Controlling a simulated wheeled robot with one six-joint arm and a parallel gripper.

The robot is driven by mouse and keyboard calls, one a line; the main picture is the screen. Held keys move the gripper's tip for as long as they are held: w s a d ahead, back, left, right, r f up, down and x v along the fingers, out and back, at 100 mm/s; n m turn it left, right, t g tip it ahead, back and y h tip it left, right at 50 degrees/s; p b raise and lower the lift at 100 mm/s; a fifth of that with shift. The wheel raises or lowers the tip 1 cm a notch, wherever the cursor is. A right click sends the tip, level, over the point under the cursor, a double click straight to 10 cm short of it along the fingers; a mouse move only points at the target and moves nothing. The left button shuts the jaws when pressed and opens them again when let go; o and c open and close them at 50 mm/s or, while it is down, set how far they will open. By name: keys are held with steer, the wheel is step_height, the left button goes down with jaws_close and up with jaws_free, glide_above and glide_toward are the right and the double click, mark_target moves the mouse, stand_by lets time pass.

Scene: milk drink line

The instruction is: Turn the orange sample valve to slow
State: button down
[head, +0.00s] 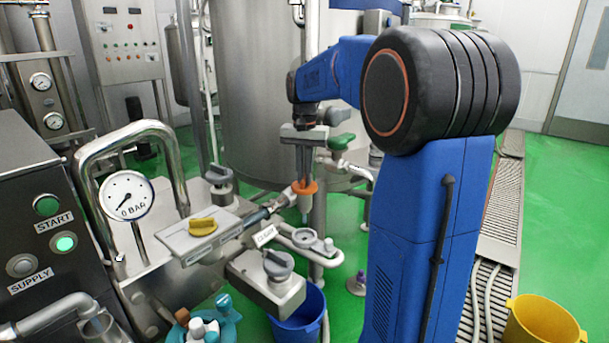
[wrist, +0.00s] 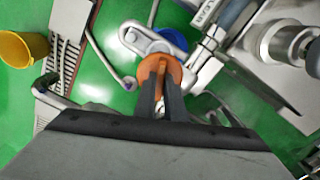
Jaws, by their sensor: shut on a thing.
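The orange sample valve (head: 305,187) sits on a thin metal pipe in the middle of the head view. It also shows in the wrist view (wrist: 149,70) as a round orange knob with a raised grip bar. My gripper (head: 304,178) points down from above, with its fingers shut on the orange valve. In the wrist view my gripper (wrist: 162,88) has one dark finger on each side of the knob's bar. The fingers hide part of the knob. I cannot read any slow marking.
A yellow knob (head: 203,226), a pressure gauge (head: 127,195) and a grey-knobbed valve block (head: 270,285) stand to the left. A green-handled valve (head: 341,141) is close on the right. A blue bucket (head: 300,318) and a yellow bucket (head: 545,320) stand on the green floor.

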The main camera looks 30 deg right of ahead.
mark_target(304, 178)
steer(key=shift+n, duration=0.6)
steer(key=c, duration=1.8)
jaws_free()
steer(key=shift+r, duration=0.1)
step_height(304, 178, up, 17)
steer(key=shift+r, duration=0.15)
